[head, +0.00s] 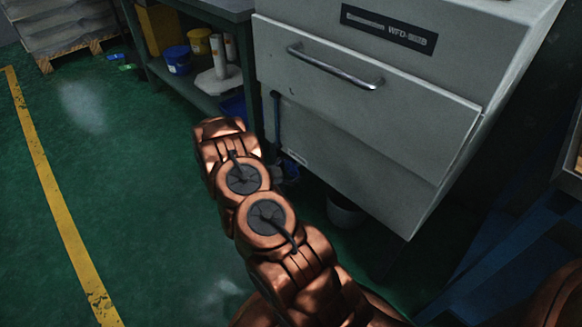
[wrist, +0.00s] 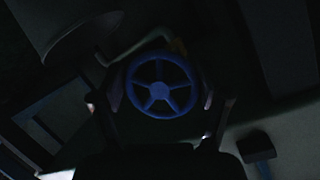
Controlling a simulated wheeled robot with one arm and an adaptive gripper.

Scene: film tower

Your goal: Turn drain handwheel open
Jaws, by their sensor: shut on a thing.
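The drain handwheel (wrist: 160,89) is a blue ring with several spokes and a hub, in the middle of the dark wrist view. My gripper (wrist: 161,100) has a finger at the left and at the right of the wheel's rim, and it is shut on the wheel. In the head view my copper-coloured arm reaches down beside the grey machine (head: 345,120) and hides the gripper. I cannot make out the wheel clearly there.
A drawer handle (head: 335,68) sticks out from the machine's front. A bucket (head: 345,211) stands under the machine. A bench (head: 190,95) with pails is at the back left. The green floor (head: 130,180) on the left is clear, with a yellow line (head: 55,190).

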